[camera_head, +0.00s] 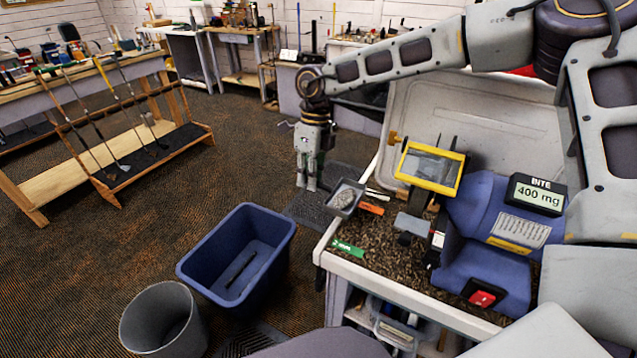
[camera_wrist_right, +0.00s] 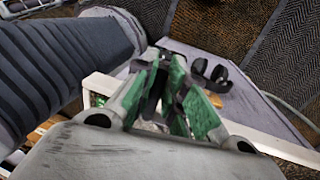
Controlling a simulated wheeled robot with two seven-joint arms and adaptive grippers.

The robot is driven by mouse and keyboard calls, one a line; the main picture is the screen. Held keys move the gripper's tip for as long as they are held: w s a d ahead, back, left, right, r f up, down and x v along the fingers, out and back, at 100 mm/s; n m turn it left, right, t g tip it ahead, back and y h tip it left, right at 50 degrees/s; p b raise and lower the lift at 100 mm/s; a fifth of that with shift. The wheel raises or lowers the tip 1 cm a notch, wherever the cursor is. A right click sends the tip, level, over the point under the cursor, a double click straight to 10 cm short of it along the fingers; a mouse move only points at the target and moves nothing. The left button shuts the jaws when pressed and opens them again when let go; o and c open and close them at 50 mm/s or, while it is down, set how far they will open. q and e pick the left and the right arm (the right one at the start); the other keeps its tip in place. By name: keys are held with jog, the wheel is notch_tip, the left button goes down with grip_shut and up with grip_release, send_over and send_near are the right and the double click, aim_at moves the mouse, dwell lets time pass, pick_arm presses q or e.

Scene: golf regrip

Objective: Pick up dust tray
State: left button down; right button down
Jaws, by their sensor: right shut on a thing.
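The dust tray (camera_head: 346,197) is a small dark grey tray holding pale grey dust. In the head view it sits at the left edge of the bench (camera_head: 328,258), partly out past that edge. My right gripper (camera_head: 307,186) points down just left of the tray, and its jaws are shut on it. The exact contact is too small to make out in the head view. In the right wrist view, the green-padded fingers of my right gripper (camera_wrist_right: 175,108) are close together, with little of the tray discernible between them. My left gripper is not in view.
A blue grinder (camera_head: 480,225) with a yellow-framed shield (camera_head: 430,167) stands on the bench right of the tray. A blue bin (camera_head: 225,250) and a grey bucket (camera_head: 160,325) stand on the floor. A golf club rack (camera_head: 110,180) is further left, with open carpet between.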

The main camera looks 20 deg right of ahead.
jog(key=shift+w+a, duration=0.25)
jog(key=shift+w, duration=0.2)
jog(key=shift+w+a, duration=0.2)
jog(key=shift+w, duration=0.25)
